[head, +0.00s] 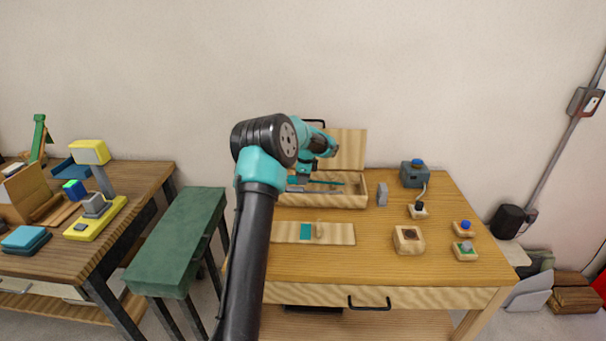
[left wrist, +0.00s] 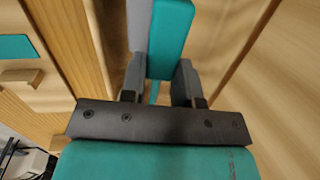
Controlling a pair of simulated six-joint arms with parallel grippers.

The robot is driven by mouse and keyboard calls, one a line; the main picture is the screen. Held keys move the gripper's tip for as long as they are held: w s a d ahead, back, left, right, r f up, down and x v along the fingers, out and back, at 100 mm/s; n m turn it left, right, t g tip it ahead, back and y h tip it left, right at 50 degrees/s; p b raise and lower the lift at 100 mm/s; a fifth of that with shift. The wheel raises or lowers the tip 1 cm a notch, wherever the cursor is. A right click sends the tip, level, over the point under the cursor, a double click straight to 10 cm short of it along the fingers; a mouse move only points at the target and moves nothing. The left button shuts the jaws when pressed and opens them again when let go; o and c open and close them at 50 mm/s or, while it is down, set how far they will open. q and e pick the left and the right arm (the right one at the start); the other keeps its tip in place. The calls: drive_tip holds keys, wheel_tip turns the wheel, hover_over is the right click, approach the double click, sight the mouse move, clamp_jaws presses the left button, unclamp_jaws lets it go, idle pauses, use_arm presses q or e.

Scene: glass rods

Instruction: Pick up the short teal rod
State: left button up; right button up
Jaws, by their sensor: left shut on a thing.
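My left gripper (head: 303,180) is over the open wooden box (head: 345,201) on the workbench, with its jaws low at the box's left part. In the left wrist view the gripper (left wrist: 158,80) is shut on a teal rod (left wrist: 172,38) between its two grey fingers. A thin teal rod also shows in the head view (head: 328,182), across the box at the jaws. A grey piece (left wrist: 138,25) lies beside the rod in the left wrist view. My arm hides the box's left end. The right gripper is not in view.
The box's lid (head: 349,149) stands open behind it. A wooden plate with a teal patch (head: 306,232) and a peg lies in front. A grey block (head: 382,194), a wooden block with a dark hole (head: 408,239) and button boxes (head: 463,228) stand to the right.

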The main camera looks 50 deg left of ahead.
use_arm(q)
drive_tip(key=s+d, duration=0.4)
drive_tip(key=d, duration=0.1)
drive_tip(key=s+d+r, duration=0.1)
drive_tip(key=s+d, duration=0.1)
drive_tip(key=shift+s+d, duration=0.3)
drive_tip(key=shift+s, duration=0.1)
clamp_jaws()
